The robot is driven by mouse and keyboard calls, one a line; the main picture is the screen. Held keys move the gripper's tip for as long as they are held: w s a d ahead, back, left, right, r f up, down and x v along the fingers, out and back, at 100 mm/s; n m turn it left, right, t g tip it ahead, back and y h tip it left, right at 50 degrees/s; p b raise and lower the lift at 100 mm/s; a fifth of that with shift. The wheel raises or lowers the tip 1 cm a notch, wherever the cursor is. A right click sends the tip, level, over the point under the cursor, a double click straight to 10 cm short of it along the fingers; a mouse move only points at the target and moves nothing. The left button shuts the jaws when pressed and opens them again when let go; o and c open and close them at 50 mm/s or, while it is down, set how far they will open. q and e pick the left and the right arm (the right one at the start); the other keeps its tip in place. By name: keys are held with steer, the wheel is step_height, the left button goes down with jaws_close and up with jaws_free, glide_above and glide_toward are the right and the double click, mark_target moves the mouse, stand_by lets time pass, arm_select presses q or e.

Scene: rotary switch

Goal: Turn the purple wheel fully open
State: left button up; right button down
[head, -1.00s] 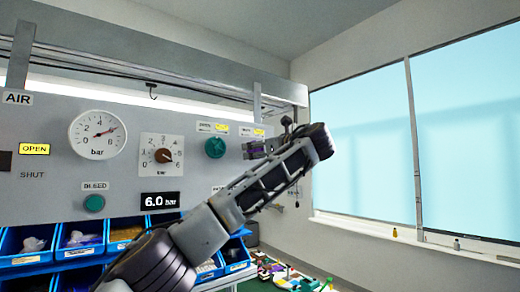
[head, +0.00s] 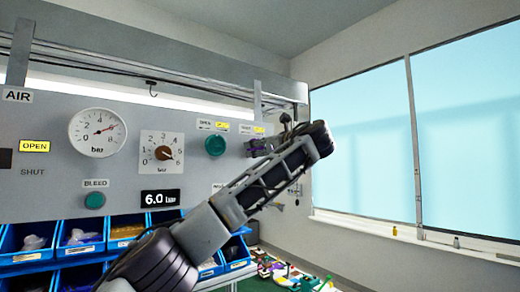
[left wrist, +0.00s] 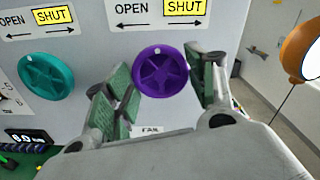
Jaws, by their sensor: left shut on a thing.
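The purple wheel (left wrist: 163,72) is on the grey panel, with a small white mark near the top of its rim. In the left wrist view it sits between the two green-padded fingers of my left gripper (left wrist: 160,85), which is shut on it. In the head view the left gripper (head: 262,147) is at the panel's right end and hides most of the wheel. The label (left wrist: 157,12) above the wheel reads OPEN at left and SHUT on yellow at right, with a two-way arrow. My right gripper is not in view.
A teal wheel (head: 215,146) is close left of the purple one. Blue bins (head: 80,250) stand below.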

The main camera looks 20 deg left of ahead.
arm_select(q)
steer(key=n+b, duration=0.1)
steer(key=n, duration=0.2)
steer(key=shift+f, duration=0.1)
steer(key=n+b, duration=0.1)
steer(key=n, duration=0.8)
steer(key=shift+n, duration=0.3)
steer(key=n, duration=0.9)
steer(key=shift+f, duration=0.15)
steer(key=n+p, duration=0.1)
steer(key=n, duration=0.3)
steer(key=shift+n, duration=0.3)
steer(key=shift+w+f+n+p, duration=0.1)
steer(key=shift+n+p, duration=0.2)
steer(key=shift+n, duration=1.95)
steer(key=shift+f+n+p, duration=0.1)
steer(key=shift+n+p, duration=0.2)
steer(key=shift+n, duration=1.95)
steer(key=shift+d, duration=0.1)
